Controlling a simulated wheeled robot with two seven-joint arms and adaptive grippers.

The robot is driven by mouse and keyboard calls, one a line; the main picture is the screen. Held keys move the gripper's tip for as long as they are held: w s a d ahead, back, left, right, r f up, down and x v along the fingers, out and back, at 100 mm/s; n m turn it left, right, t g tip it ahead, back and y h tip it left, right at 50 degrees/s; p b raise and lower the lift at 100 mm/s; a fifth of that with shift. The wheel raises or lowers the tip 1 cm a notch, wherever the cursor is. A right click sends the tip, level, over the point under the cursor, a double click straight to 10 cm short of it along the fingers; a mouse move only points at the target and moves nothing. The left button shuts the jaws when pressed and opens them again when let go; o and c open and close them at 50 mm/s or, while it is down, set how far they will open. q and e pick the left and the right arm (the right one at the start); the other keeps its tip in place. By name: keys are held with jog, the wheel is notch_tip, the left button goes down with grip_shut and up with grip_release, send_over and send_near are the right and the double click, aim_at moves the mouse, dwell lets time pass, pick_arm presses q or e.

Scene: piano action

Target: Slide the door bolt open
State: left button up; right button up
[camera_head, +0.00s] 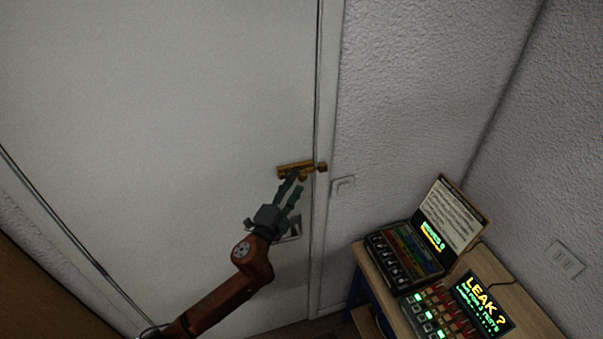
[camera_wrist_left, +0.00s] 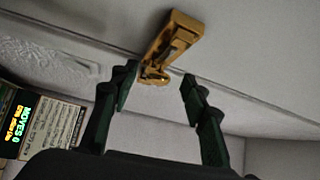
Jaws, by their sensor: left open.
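The brass door bolt (camera_head: 296,169) is mounted on the white door (camera_head: 160,130) near its right edge. A small brass catch (camera_head: 321,167) sits on the frame beside it. In the left wrist view the bolt (camera_wrist_left: 172,42) is ahead, with its knob end between and beyond the fingertips. My left gripper (camera_head: 293,186) is just below the bolt in the head view, and its green fingers also show in the left wrist view (camera_wrist_left: 158,88). It is open, with nothing between its fingers. Whether a finger touches the bolt cannot be told. My right gripper is not in view.
A door handle plate (camera_head: 292,229) is partly hidden behind my left gripper. A wooden table (camera_head: 515,300) with lit panels and a sign stands at the lower right.

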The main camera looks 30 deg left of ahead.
aim_at(301, 175)
pick_arm(q)
jog(key=w, duration=0.3)
jog(key=w+p, duration=0.1)
jog(key=w, duration=0.1)
jog(key=shift+a+r, duration=0.25)
jog(key=shift+r, duration=0.05)
jog(key=shift+c, duration=0.7)
grip_shut()
